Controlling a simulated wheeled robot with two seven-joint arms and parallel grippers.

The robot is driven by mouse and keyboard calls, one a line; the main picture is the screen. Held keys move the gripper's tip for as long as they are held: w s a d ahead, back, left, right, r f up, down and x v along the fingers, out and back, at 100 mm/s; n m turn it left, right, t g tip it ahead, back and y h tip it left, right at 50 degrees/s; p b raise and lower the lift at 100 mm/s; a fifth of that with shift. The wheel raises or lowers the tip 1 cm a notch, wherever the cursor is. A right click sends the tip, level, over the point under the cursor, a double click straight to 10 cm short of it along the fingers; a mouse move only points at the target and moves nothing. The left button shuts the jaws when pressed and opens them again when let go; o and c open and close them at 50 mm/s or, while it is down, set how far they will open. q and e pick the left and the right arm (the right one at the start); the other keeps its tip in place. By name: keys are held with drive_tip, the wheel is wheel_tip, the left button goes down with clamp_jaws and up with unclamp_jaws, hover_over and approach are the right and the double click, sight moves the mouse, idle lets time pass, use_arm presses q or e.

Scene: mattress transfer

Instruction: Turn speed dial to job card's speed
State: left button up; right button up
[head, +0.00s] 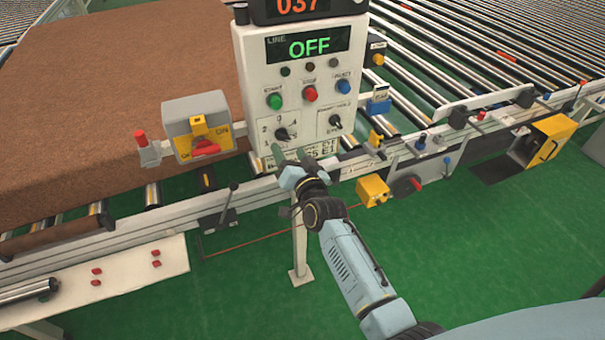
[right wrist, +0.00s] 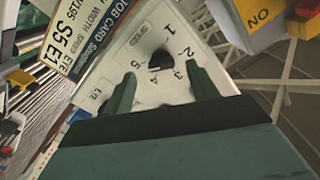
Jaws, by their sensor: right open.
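The speed dial (head: 282,133) is a black knob low on the left of the white control panel (head: 257,80). In the right wrist view the dial (right wrist: 160,60) has numbers around it; its pointer direction is unclear. The job card (right wrist: 88,30) beside it reads W195 S5 E1; in the head view the card (head: 325,152) is partly hidden. My right gripper (head: 292,157) is open and empty, just below the dial in the head view. In the wrist view the dial appears between its fingertips (right wrist: 160,72), apart from them. My left gripper is out of view.
A second black dial (head: 335,121) sits right of the speed dial. Green (head: 275,101), red (head: 311,93) and blue (head: 342,86) buttons are above, under a display reading OFF. The brown mattress (head: 110,90) lies behind.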

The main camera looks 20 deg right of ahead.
drive_tip(key=s, duration=0.9)
drive_tip(key=shift+d, duration=0.15)
drive_tip(key=s+a+f+n+g+b, duration=0.1)
drive_tip(key=s+f+g+b, duration=0.3)
drive_tip(key=f, duration=0.8)
drive_tip(key=s+f+n+g+y, duration=0.15)
drive_tip(key=s+f, duration=0.45)
drive_tip(key=f, duration=0.6)
drive_tip(key=s+a+f+n+g+b, duration=0.1)
drive_tip(key=s+f+n+g+b, duration=0.2)
drive_tip(key=f, duration=0.8)
drive_tip(key=s+d+f+n+g+b, duration=0.1)
drive_tip(key=s+d+f+g, duration=0.1)
drive_tip(key=s+f, duration=0.5)
drive_tip(key=s+d+f+g+h+b, duration=0.1)
drive_tip(key=s+f, duration=0.6)
drive_tip(key=s, duration=0.8)
drive_tip(key=s+d+f+n+g+h+b, duration=0.1)
drive_tip(key=s+d+f+g+b, duration=0.1)
drive_tip(key=s+d+f+g, duration=0.3)
drive_tip(key=s+f, duration=0.3)
drive_tip(key=s, duration=0.3)
drive_tip(key=shift+s+d+n, duration=0.25)
drive_tip(key=shift+d+n, duration=0.05)
drive_tip(key=shift+n, duration=0.05)
drive_tip(key=shift+f+g, duration=0.1)
drive_tip(key=shift+g, duration=0.15)
